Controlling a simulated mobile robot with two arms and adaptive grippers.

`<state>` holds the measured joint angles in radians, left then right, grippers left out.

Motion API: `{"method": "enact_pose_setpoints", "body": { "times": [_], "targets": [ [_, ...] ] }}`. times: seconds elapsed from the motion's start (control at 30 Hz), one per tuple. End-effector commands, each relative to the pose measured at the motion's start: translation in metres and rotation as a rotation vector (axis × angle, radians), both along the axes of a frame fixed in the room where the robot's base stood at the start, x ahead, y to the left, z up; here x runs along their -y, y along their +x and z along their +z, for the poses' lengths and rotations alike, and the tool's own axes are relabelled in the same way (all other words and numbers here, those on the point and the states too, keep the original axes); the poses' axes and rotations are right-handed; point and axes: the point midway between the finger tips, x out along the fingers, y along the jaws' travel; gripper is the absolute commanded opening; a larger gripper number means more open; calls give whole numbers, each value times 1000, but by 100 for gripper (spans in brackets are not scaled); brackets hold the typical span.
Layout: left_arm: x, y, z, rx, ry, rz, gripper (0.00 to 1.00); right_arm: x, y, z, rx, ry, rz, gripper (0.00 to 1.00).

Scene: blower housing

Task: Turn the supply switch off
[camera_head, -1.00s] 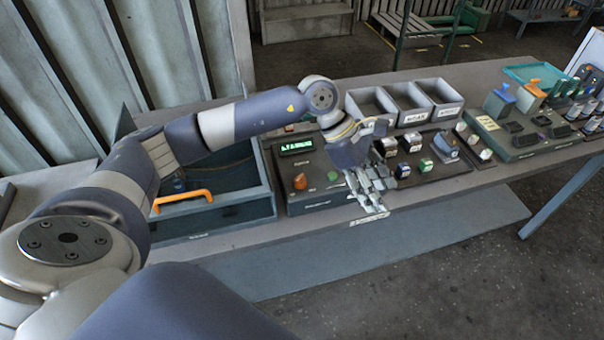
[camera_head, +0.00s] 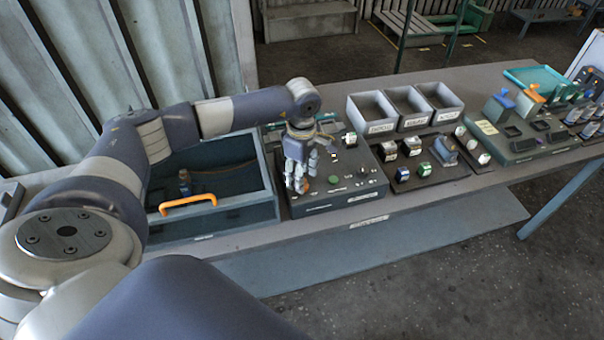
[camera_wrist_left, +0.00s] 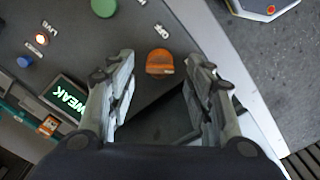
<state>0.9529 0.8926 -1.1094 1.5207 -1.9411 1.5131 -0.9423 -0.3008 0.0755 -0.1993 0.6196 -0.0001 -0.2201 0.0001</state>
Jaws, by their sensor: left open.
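The supply switch appears to be the orange knob (camera_wrist_left: 160,63) on the dark control box (camera_head: 345,190); a bit of it shows below my fingers in the head view (camera_head: 304,185). In the left wrist view a white OFF label (camera_wrist_left: 162,31) is printed beside it. My left gripper (camera_wrist_left: 162,72) is open, its fingers on either side of the knob with gaps on both sides. In the head view the left gripper (camera_head: 298,180) points down over the box's left part. How far the fingertips are above the panel is hard to tell. My right gripper is not in view.
The box has a green button (camera_wrist_left: 104,7), a lit lamp (camera_wrist_left: 42,39) labelled LIVE and a display (camera_wrist_left: 68,97) reading WEAK. Grey bins (camera_head: 408,105) and small switch-like parts stand to the right.

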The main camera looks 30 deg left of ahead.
Motion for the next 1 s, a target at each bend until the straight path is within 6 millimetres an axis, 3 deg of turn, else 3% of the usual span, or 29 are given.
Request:
{"method": "enact_pose_setpoints", "body": {
  "times": [0.2, 0.5, 0.7, 1.0],
  "targets": [
    [0, 0, -19, 0, -1, 1, 47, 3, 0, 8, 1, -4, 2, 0],
    [0, 0, -22, 1, -1, 0, 47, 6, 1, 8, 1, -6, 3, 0],
    [0, 0, -22, 1, -1, 0, 2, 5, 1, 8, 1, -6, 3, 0],
    [0, 0, -22, 1, -1, 15, 2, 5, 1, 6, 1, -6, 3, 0]
  ]
}}
